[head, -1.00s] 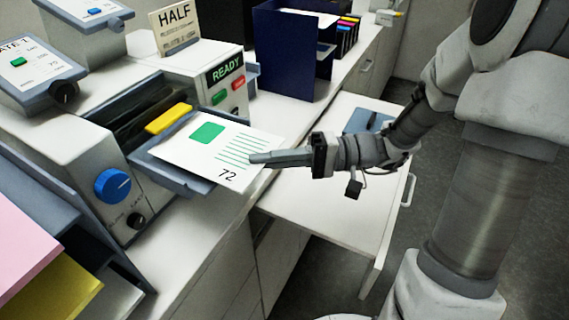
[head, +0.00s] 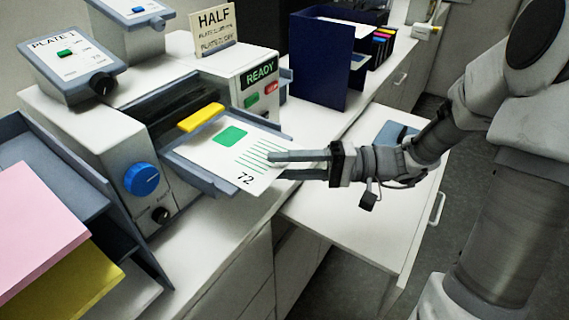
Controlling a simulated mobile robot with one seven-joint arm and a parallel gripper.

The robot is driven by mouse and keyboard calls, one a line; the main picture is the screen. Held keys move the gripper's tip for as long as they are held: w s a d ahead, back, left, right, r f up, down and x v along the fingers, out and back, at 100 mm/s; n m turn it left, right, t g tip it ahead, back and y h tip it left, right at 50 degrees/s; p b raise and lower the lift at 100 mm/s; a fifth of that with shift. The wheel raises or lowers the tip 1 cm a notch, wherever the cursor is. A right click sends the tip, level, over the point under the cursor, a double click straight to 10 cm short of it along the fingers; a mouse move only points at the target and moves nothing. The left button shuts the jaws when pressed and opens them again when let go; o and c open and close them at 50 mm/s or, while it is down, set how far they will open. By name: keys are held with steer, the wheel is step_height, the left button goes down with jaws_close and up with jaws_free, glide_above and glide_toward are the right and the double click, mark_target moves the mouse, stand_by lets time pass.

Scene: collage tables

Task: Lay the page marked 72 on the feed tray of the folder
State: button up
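The page marked 72 (head: 215,158) is white with a green square, green lines and the number 72. It lies on the grey feed tray (head: 217,184) of the folder (head: 108,128), its near right part reaching past the tray. My gripper (head: 275,164) is at the page's right edge, its two fingers apart. One finger lies over the page by the green lines; whether the other is under the page or beside it I cannot tell. The folder has a blue knob (head: 141,179), a yellow bar (head: 201,117) and a green READY sign (head: 259,73).
A HALF card (head: 215,28) stands on the folder. A rack (head: 95,205) with pink and yellow sheets is at the left. A dark blue holder (head: 320,70) stands behind. A white pull-out surface (head: 350,225) below my gripper is mostly clear, with a blue-grey item (head: 396,135).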

steer(key=shift+d, duration=0.1)
steer(key=s+d+b, duration=0.1)
steer(key=d, duration=1.6)
